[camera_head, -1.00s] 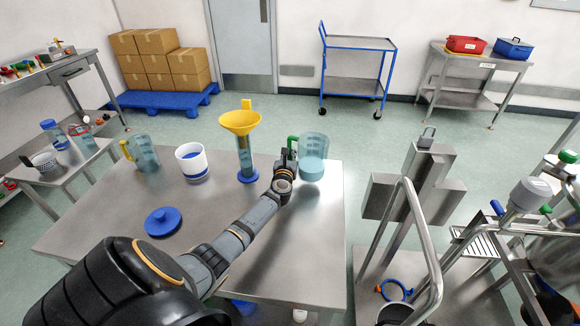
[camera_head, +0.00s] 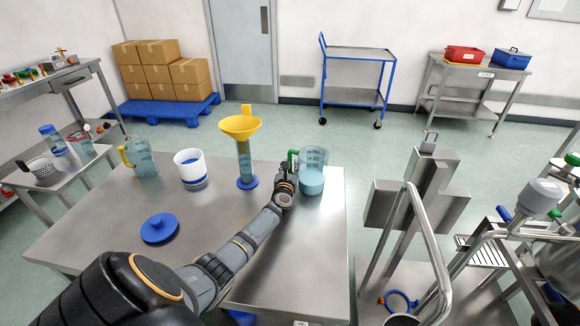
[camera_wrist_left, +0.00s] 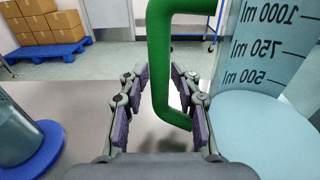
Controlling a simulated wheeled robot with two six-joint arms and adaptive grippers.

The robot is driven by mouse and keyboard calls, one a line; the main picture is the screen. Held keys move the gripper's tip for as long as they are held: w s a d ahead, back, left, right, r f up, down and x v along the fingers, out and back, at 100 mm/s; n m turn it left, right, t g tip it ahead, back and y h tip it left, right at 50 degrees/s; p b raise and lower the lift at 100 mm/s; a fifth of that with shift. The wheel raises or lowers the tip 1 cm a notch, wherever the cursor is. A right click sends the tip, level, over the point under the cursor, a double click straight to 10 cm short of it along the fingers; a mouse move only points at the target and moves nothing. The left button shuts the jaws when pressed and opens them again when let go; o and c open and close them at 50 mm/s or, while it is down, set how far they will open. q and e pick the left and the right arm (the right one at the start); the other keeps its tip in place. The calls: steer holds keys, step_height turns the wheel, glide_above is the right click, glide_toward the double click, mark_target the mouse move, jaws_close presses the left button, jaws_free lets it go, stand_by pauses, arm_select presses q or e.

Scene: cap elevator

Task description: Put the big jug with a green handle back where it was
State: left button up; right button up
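The big clear jug with a green handle (camera_head: 312,180) is upright at the table's far right corner, with pale blue liquid in it. Its base is at about table height; I cannot tell whether it touches. My left gripper (camera_head: 289,180) is at the jug's left side, on the green handle. In the left wrist view the green handle (camera_wrist_left: 160,60) passes between the fingertips of the left gripper (camera_wrist_left: 158,80), which look closed on it. The jug's body (camera_wrist_left: 245,110) fills the right side there, with volume marks up to 1000 ml. My right gripper is out of view.
A measuring cylinder with a yellow funnel (camera_head: 241,128) stands left of the jug. Farther left are a white beaker (camera_head: 190,160), a yellow-handled jug (camera_head: 140,160) and a blue lid (camera_head: 159,228). Steel equipment (camera_head: 420,195) stands right of the table. The table's right front part is bare.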

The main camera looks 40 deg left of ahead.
arm_select(q)
steer(key=shift+r, duration=0.15)
steer(key=shift+s+d+p, duration=0.2)
steer(key=shift+s+p, duration=0.05)
steer(key=shift+p, duration=0.15)
steer(key=p+v, duration=0.2)
steer(key=v, duration=0.9)
steer(key=shift+s+d, duration=0.15)
steer(key=shift+s, duration=0.1)
